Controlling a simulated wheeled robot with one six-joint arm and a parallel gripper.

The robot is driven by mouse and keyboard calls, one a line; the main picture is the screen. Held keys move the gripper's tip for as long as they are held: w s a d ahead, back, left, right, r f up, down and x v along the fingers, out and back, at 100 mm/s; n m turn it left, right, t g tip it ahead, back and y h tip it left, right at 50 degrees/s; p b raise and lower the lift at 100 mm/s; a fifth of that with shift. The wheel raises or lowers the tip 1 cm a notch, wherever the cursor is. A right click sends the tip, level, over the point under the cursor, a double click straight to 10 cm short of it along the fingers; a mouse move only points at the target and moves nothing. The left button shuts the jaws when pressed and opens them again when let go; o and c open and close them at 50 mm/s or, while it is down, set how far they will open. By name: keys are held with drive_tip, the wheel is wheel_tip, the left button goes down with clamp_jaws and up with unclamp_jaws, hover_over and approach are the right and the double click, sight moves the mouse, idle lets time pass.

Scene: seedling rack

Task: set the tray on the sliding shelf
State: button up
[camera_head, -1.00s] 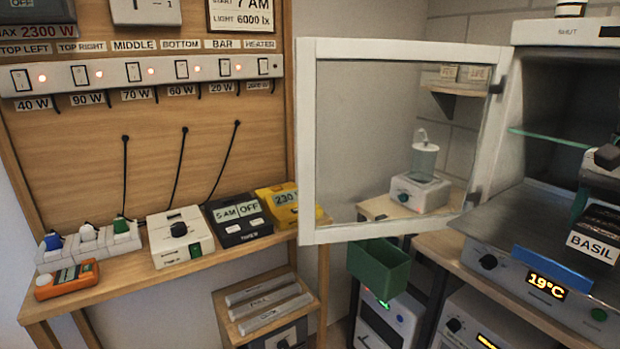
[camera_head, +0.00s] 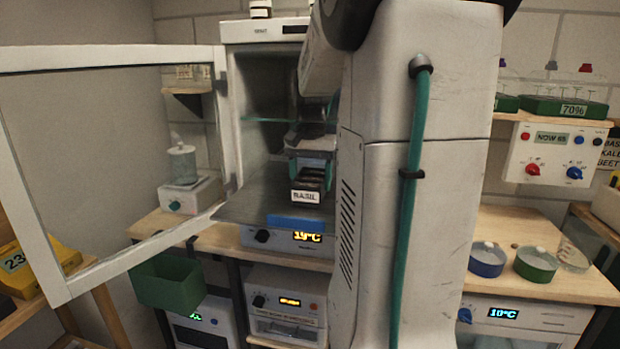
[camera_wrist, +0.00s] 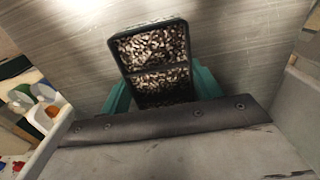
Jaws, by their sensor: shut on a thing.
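My gripper (camera_head: 311,170) has teal fingers and is shut on a small black tray (camera_head: 316,178) with a white BASIL label. The tray is over the grey metal sliding shelf (camera_head: 255,203), inside the open cabinet's mouth. The shelf has a blue front piece (camera_head: 297,223). I cannot tell whether the tray's underside touches the shelf. In the wrist view the tray (camera_wrist: 186,69) shows pale grains in its cells, with my gripper's (camera_wrist: 163,90) teal fingers on both sides and the metal shelf (camera_wrist: 255,35) beneath. My arm hides the cabinet's right side.
The cabinet's glazed door (camera_head: 110,150) stands open to the left. A glass shelf (camera_head: 265,119) is above the tray inside. A green bin (camera_head: 167,285) hangs below the door. A bench (camera_head: 530,270) with round dishes is at the right.

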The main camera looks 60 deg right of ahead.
sight(310, 177)
drive_tip(key=shift+f, duration=0.15)
drive_tip(key=o, duration=1.2)
wheel_tip(310, 177, up, 8)
drive_tip(key=shift+a+f, duration=0.1)
drive_tip(key=s+a+f+n, duration=0.1)
drive_tip(key=a+n, duration=0.2)
drive_tip(key=a, duration=0.7)
drive_tip(key=s+a+f+n, duration=0.2)
drive_tip(key=a+n, duration=0.2)
drive_tip(key=a, duration=0.6)
drive_tip(key=s+a+f+n, duration=0.2)
drive_tip(key=s+a, duration=0.1)
drive_tip(key=s+a+f+n+t, duration=0.1)
drive_tip(key=s+a+f+n, duration=0.1)
drive_tip(key=s+a+f, duration=0.1)
drive_tip(key=s+a+f+n, duration=0.2)
drive_tip(key=s+a, duration=0.1)
drive_tip(key=a, duration=0.2)
drive_tip(key=shift+s+a+f, duration=0.1)
drive_tip(key=shift+a+f, duration=0.1)
drive_tip(key=shift+f, duration=0.1)
